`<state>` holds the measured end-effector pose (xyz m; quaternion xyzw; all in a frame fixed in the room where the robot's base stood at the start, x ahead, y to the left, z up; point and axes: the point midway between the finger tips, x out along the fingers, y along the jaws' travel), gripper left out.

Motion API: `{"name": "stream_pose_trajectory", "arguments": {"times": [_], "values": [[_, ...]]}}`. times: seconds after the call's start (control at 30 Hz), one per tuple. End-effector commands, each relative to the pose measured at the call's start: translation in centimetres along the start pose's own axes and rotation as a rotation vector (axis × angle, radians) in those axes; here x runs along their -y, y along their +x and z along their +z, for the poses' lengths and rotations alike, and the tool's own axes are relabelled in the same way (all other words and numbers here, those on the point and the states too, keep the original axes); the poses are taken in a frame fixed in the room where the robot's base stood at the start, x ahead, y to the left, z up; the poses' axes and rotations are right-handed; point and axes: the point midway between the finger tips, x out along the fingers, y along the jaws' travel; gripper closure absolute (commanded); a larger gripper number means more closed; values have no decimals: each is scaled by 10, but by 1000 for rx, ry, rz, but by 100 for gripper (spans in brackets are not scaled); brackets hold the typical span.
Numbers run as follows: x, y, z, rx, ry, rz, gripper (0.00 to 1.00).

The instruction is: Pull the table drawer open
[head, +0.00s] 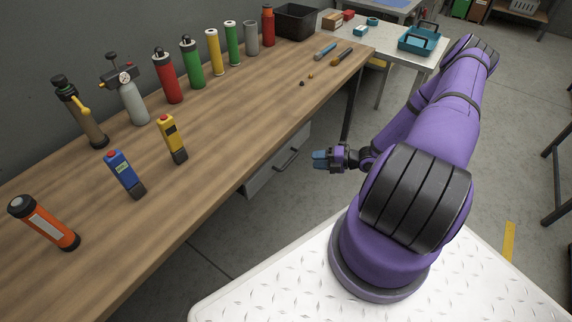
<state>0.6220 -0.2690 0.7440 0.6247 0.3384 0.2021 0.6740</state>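The wooden table (270,105) runs from the lower left to the upper right. Its light grey drawer (268,175) hangs under the tabletop near the middle, with a dark bar handle (290,159) on its front. The tabletop hides the upper part of the drawer, and I cannot tell whether it is shut fully. My gripper (316,160) is a little to the right of the handle, with its bluish fingers pointing left towards it. A gap of floor shows between them. The fingers look close together, but their opening is too small to make out.
Several cylinders and bottles stand along the table's back; a blue meter (125,174), a yellow meter (172,139) and an orange flashlight (44,222) are nearer. A dark table leg (351,104) stands beyond my gripper. Floor is open to the right of the drawer.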

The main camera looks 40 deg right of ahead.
Motion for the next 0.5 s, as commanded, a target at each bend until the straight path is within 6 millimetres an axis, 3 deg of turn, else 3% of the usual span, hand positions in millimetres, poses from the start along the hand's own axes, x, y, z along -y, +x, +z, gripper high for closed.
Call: {"name": "stream_pose_trajectory", "arguments": {"times": [0.27, 0.5], "values": [[11, 6, -2, 42, 79, 29, 61], [10, 45, -1, 38, 77, 29, 61]]}}
